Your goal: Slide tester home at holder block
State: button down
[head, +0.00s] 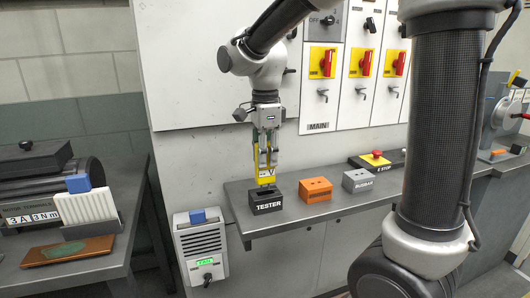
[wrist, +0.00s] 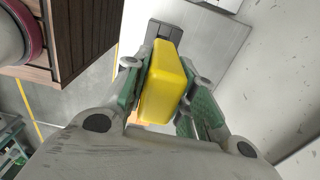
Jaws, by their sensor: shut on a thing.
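The yellow tester (head: 266,180) is held upright between the fingers of my gripper (head: 266,160). In the wrist view the yellow tester (wrist: 163,82) fills the space between the green finger pads of my gripper (wrist: 165,90). The black holder block (head: 266,205), labelled TESTER, stands on the grey shelf directly below. The tester's lower end is at or just above the block's top; I cannot tell whether it has entered the slot. A dark grey shape beyond the tester in the wrist view looks like the block (wrist: 164,31).
An orange block (head: 316,189) and a grey block (head: 357,180) stand to the right on the shelf (head: 290,220). A red emergency stop (head: 376,157) is further right. A wall panel with red switches (head: 323,62) rises behind. A bench (head: 95,262) stands left.

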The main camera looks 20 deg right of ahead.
jog(key=shift+f, duration=0.25)
dwell(0.3)
jog(key=shift+f, duration=1.15)
jog(key=shift+f, duration=0.2)
jog(key=c, duration=1.1)
grip_release()
notch_tip(320, 180, up, 12)
